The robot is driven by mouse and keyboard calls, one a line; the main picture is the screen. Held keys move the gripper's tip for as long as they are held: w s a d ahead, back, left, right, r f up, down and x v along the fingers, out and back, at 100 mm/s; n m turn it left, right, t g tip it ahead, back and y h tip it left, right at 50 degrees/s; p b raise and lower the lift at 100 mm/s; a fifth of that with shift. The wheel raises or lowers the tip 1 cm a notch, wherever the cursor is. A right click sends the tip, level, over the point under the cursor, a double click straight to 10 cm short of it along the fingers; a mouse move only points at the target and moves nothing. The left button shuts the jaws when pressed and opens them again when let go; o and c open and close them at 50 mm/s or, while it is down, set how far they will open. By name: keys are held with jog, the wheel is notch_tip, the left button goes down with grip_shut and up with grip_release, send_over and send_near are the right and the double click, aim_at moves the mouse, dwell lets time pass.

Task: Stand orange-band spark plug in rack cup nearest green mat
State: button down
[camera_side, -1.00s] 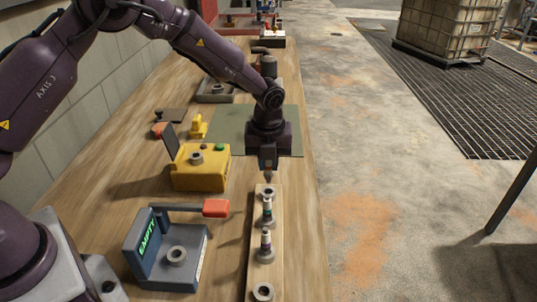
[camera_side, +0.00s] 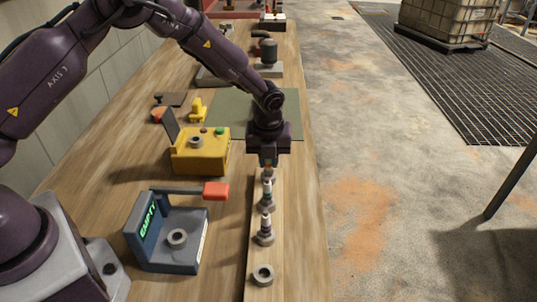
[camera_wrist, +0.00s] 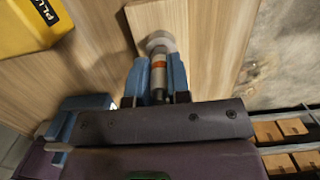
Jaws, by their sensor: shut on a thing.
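The orange-band spark plug (camera_wrist: 159,62) is white with an orange ring. My gripper (camera_wrist: 158,80) is shut on it, one blue finger on each side. Its far end meets a grey rack cup (camera_wrist: 160,40) at the end of the wooden rack (camera_wrist: 148,15); I cannot tell whether it is fully seated. In the side view my gripper (camera_side: 268,160) is low over the cup nearest the green mat (camera_side: 232,110), and that cup is partly hidden. Two other plugs stand in the middle cups: a green-banded one (camera_side: 267,190) and a dark-banded one (camera_side: 265,226).
The nearest rack cup (camera_side: 263,275) is empty. Left of the rack are a grey tester (camera_side: 172,255) reading EMPTY, with a red-ended lever, and a yellow box (camera_side: 200,155). A dark-topped part (camera_side: 268,53) stands beyond the mat.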

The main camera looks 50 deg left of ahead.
jog(key=c, duration=1)
grip_release()
notch_tip(320, 180, up, 12)
jog(key=s+d, duration=0.1)
jog(key=s+a+r+n+t, duration=0.1)
jog(key=s+r+n, duration=0.4)
jog(key=s+n, duration=0.4)
jog(key=s+a+r+n+t, duration=0.2)
jog(key=s+r+n, duration=0.3)
jog(key=s+n, duration=0.4)
jog(key=s+a+r+n+t+h, duration=0.1)
jog(key=s+r+n, duration=0.5)
jog(key=s+n, duration=0.2)
jog(key=shift+s+a+n+t, duration=0.3)
jog(key=shift+s+a+n, duration=0.1)
jog(key=shift+s, duration=0.6)
